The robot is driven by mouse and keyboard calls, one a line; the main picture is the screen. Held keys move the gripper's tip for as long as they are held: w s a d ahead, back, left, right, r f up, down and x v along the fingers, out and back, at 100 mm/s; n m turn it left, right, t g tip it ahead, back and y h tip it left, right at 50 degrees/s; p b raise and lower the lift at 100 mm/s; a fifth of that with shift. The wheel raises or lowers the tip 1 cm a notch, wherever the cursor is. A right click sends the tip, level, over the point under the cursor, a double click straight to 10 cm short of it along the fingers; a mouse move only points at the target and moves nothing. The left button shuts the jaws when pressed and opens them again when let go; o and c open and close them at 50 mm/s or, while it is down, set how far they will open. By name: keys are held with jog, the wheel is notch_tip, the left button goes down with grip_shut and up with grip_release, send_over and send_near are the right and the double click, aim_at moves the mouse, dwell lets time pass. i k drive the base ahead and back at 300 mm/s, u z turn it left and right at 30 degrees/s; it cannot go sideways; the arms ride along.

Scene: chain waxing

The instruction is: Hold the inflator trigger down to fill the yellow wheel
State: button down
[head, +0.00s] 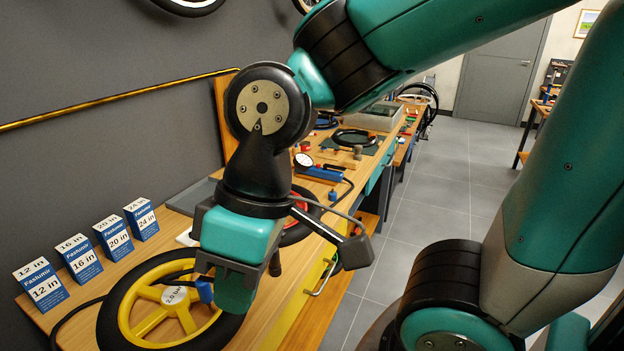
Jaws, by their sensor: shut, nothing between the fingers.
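The yellow wheel (128,312) with a black tyre lies flat at the near end of the bench, with a white "2.0 bar" label at its hub. A blue fitting (206,291) with a dark hose sits on the wheel beside my gripper. My gripper (236,300) is shut and empty, pointing down over the wheel's right side and hiding part of it. A blue inflator body (322,174) with a round white gauge (303,160) lies further back on the bench, right of my wrist. Its trigger is too small to make out, and I cannot read the gauge.
Several blue and white inch-size boxes (78,257) stand along the wall. A red wheel (302,229) lies behind my gripper, partly hidden. Tools and a dark mat (372,147) cover the far bench. The floor (430,205) right of the bench is clear.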

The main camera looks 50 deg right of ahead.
aim_at(326, 166)
jog(key=z, duration=2.45)
jog(key=i, duration=2.05)
jog(key=u, duration=2.45)
